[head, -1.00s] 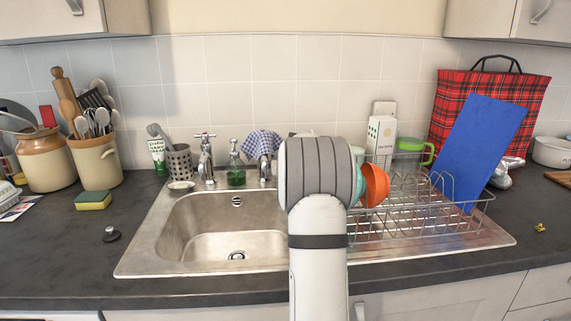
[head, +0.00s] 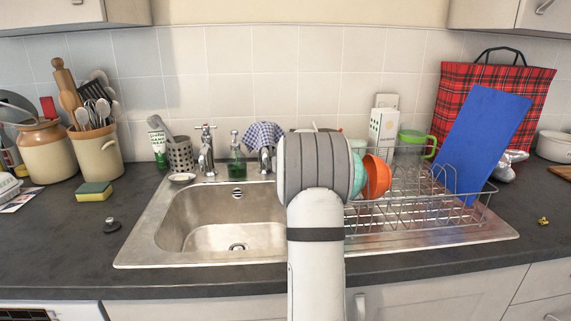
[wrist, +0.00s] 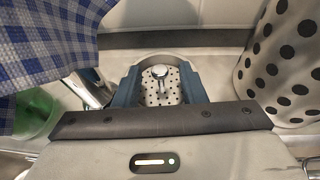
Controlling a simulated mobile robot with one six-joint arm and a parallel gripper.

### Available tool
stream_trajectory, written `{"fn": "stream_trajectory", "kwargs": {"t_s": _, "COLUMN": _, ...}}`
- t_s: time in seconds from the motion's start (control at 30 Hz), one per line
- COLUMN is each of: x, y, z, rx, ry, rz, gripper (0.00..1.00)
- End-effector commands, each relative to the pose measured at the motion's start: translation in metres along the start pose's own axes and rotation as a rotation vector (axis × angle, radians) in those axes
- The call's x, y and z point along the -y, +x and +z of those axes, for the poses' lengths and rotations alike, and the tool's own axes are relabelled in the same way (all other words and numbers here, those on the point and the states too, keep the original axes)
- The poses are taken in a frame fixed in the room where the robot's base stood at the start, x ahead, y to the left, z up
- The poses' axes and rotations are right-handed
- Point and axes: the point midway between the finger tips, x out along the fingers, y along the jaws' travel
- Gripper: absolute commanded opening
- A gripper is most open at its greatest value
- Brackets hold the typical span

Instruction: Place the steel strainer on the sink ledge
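The steel strainer (wrist: 160,88) shows in the wrist view as a perforated metal piece with a round knob in its middle. It sits between the two blue-grey fingers of my gripper (wrist: 160,92), which appear to touch it on both sides. Whether its underside touches anything is hidden. In the head view my arm hides the gripper and the strainer. The sink ledge (head: 146,214) is the metal rim around the basin; its back part near the gripper is mostly behind my arm in that view.
The blue checked cloth (wrist: 45,40) hangs close left of my gripper, and a black-dotted white container (wrist: 283,65) stands close right. The tap (head: 206,150) and green soap bottle (head: 237,165) stand behind the basin. A dish rack (head: 420,213) with an orange bowl (head: 377,177) is at right.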

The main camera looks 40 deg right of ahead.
Motion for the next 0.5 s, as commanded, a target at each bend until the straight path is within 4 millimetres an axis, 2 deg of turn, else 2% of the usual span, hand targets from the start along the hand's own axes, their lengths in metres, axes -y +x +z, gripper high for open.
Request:
{"fn": "stream_trajectory", "kwargs": {"t_s": 0.17, "x": 0.0, "y": -0.003, "z": 0.004, "rx": 0.0, "ry": 0.001, "rz": 0.0, "gripper": 0.37}}
{"fn": "stream_trajectory", "kwargs": {"t_s": 0.23, "x": 0.0, "y": -0.011, "z": 0.004, "rx": 0.003, "ry": 0.0, "rz": -0.001, "gripper": 0.37}}
{"fn": "stream_trajectory", "kwargs": {"t_s": 0.5, "x": 0.0, "y": -0.064, "z": 0.003, "rx": 0.002, "ry": 0.001, "rz": -0.001, "gripper": 0.37}}
